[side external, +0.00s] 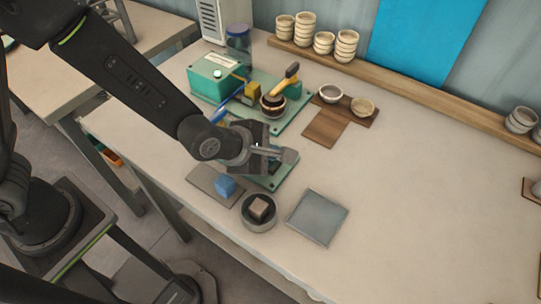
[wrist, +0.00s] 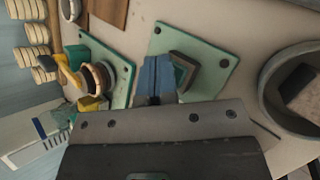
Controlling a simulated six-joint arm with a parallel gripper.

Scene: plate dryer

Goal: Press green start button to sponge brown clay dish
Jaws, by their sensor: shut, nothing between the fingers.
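My gripper (side external: 287,154) is shut and empty above the near green plate (side external: 283,178). In the wrist view its closed fingertips (wrist: 157,80) look blue. They partly cover a dark square block with a green face (wrist: 185,72) on that plate; I cannot tell whether they touch it or whether it is the start button. A green box (side external: 208,86) with a pale round knob (side external: 217,73) stands further back. A brown dish with a pale rim (side external: 272,106) sits beside it under a yellow-handled tool (side external: 287,75); it also shows in the wrist view (wrist: 98,77).
A blue block (side external: 225,187) lies on a grey mat (side external: 203,176). A round grey bowl (side external: 258,224) holds a brown block (side external: 261,207). A grey square tray (side external: 317,218) lies right of it. Small bowls (side external: 330,93) stand on brown boards. The table's right middle is clear.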

